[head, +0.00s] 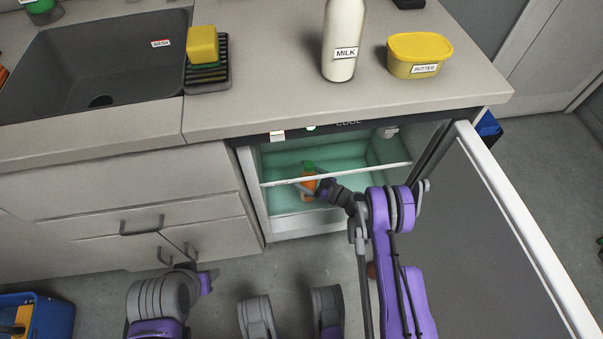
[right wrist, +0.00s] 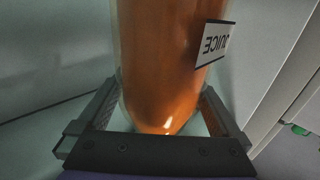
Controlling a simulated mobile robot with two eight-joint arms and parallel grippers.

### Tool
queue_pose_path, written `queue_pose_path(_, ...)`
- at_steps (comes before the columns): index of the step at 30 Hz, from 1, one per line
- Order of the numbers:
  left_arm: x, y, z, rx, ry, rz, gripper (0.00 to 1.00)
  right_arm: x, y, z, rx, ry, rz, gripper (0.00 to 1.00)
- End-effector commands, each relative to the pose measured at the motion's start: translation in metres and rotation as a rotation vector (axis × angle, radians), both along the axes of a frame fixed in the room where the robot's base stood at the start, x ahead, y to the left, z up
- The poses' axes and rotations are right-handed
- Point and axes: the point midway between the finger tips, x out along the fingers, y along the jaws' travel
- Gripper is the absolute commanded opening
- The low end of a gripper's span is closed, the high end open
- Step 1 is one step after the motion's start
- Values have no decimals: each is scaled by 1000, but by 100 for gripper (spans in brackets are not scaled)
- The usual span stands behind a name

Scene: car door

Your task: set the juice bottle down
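My right gripper (head: 312,188) reaches in from the front right. In the right wrist view, the orange bottle (right wrist: 165,60) sits between the two fingers (right wrist: 161,100), which appear to press its sides. Its label reads JUICE and is partly cut off. Whether the bottle's base touches the fridge floor is hidden.
The fridge door (head: 500,220) stands open at the right, close to my right arm. A milk bottle (head: 343,35) and a yellow butter tub (head: 418,55) stand on the counter (head: 280,90) above. A sponge (head: 203,44) and sink are at the left.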

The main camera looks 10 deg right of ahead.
Motion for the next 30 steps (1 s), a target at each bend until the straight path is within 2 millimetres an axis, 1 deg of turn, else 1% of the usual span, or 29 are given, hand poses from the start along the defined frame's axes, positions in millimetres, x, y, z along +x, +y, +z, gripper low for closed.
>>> queue_pose_path(5, 0, 0, 0, 0, 0, 0, 50, 0, 0, 2, 0, 0, 0, 100)
queue_pose_path(8, 0, 0, 2, 0, 0, 0, 50, -6, -7, 3, -1, 1, -3, 100)
queue_pose_path(11, -1, 0, 5, 0, 1, 0, 50, -18, -20, 4, -1, 1, -3, 100)
queue_pose_path(15, -2, 0, 10, 0, 1, 0, 50, -39, -44, 4, -1, 0, -4, 100)
queue_pose_path(21, -3, 0, 17, 0, 1, 0, 50, -66, -71, 4, -1, 0, -3, 100)
queue_pose_path(25, -4, 0, 19, 0, 1, 0, 50, -77, -83, 3, 0, 0, -2, 100)
queue_pose_path(30, -4, 0, 19, 0, 0, 0, 50, -82, -87, 3, 0, 0, 0, 100)
